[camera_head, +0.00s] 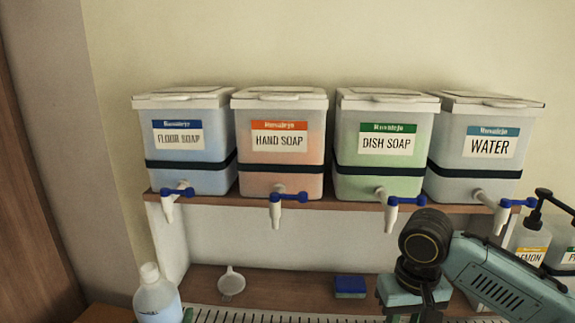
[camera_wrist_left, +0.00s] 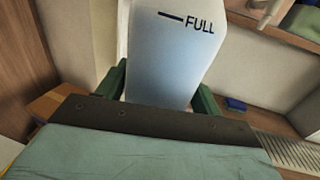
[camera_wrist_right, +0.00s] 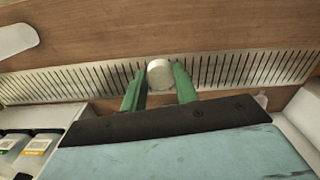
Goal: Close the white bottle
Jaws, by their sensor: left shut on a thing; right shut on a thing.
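The white bottle (camera_head: 157,300) stands upright at the lower left of the head view, its pale blue contents showing through. It also fills the middle of the left wrist view (camera_wrist_left: 172,50), with a "FULL" mark. My left gripper (camera_wrist_left: 160,92) is shut around its sides. I cannot tell whether anything covers the neck. My right gripper (camera_wrist_right: 159,74) is shut on a round white cap (camera_wrist_right: 159,73) above the slatted drain. In the head view my right arm reaches in at the lower right, well away from the bottle; its fingertips do not show clearly there.
Several labelled soap and water drums (camera_head: 281,150) with taps stand on a shelf (camera_head: 335,202). Below lie a white funnel-like piece (camera_head: 231,283), a blue sponge (camera_head: 350,287) and the drain grid (camera_head: 250,315). Pump bottles (camera_head: 531,245) stand at the right.

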